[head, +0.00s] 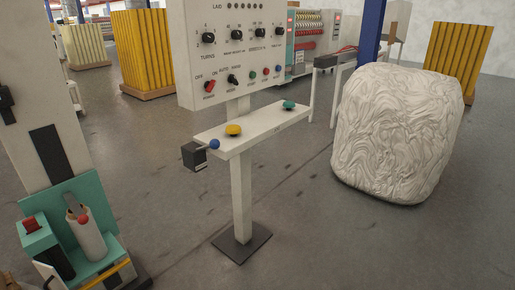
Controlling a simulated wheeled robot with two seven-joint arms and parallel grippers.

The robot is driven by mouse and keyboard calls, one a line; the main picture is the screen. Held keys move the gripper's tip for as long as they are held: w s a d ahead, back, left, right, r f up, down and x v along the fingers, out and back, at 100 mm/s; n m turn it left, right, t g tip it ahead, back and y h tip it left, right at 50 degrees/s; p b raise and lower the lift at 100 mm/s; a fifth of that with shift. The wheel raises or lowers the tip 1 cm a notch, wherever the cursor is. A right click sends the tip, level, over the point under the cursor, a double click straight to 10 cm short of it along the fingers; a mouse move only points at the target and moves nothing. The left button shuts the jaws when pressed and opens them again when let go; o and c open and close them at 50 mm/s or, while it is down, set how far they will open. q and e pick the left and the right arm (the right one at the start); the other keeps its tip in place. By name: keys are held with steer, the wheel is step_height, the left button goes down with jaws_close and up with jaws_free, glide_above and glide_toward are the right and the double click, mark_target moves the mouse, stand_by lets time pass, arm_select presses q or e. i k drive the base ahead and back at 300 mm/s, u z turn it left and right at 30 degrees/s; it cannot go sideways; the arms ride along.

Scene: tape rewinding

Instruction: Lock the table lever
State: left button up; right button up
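A white control stand has a narrow table (262,125) on a single post. At the table's left end is a black box (194,156) with a short lever ending in a blue ball knob (214,144). Whether the lever is locked I cannot tell. A yellow mushroom button (233,130) and a green one (289,105) sit on the table top. Neither of my grippers shows in the head view, and nothing touches the lever.
A panel (236,50) with knobs and switches rises behind the table. A white wrapped bale (395,132) stands at right. A teal unit (95,240) with a red-tipped white cylinder is at lower left. Grey floor (165,190) is clear between the teal unit and the stand.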

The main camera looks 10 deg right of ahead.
mark_target(214, 144)
steer(key=z, duration=0.25)
steer(key=i, duration=1.3)
steer(key=u, duration=0.3)
